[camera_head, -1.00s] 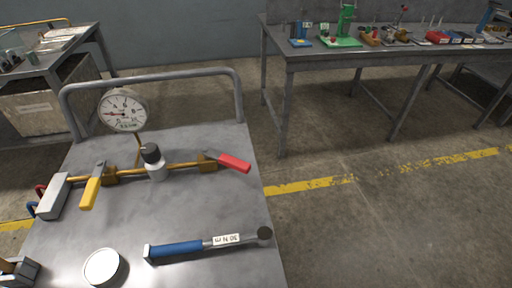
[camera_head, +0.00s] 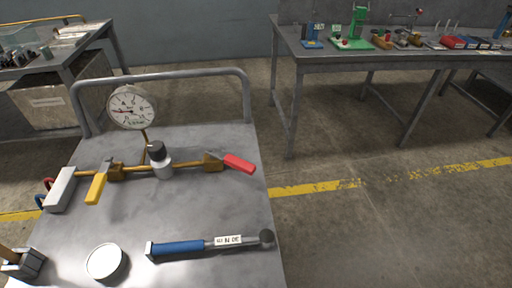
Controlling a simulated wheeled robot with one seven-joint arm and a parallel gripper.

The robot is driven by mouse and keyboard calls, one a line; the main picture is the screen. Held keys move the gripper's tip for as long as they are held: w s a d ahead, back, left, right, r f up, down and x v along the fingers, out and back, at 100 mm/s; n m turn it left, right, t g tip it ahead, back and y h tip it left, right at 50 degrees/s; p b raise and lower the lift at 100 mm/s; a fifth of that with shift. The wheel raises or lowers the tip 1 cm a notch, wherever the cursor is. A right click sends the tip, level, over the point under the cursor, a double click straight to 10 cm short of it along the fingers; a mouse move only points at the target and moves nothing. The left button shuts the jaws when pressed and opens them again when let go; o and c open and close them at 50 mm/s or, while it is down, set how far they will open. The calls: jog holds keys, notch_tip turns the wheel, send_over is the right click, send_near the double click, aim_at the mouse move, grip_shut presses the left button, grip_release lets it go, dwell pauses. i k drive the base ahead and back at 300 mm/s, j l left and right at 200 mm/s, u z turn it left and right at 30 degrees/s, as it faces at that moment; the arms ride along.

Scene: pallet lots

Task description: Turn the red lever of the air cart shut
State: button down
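The air cart (camera_head: 215,212) stands at the left with a flat grey metal top and a tube handle at its far side. A brass pipe runs across it. The red lever (camera_head: 239,163) is at the pipe's right end, pointing right and slightly towards me, roughly along the pipe. A yellow lever (camera_head: 97,187) at the left lies across the pipe. A round dial gauge (camera_head: 132,107) rises behind a grey and black fitting (camera_head: 158,159).
A blue-handled torque wrench (camera_head: 182,247) and a round white-topped tin (camera_head: 106,262) lie on the cart's near part. A grey block (camera_head: 60,190) ends the pipe at left. A workbench (camera_head: 350,59) with small fixtures stands behind right. Floor right of the cart is clear.

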aim_at(243, 165)
jog(key=i+l+u, duration=0.15)
jog(key=l, duration=0.4)
jog(key=i+l+u, duration=0.15)
jog(key=l, duration=0.4)
jog(key=l+u, duration=0.15)
jog(key=l, duration=0.45)
jog(key=i, duration=0.05)
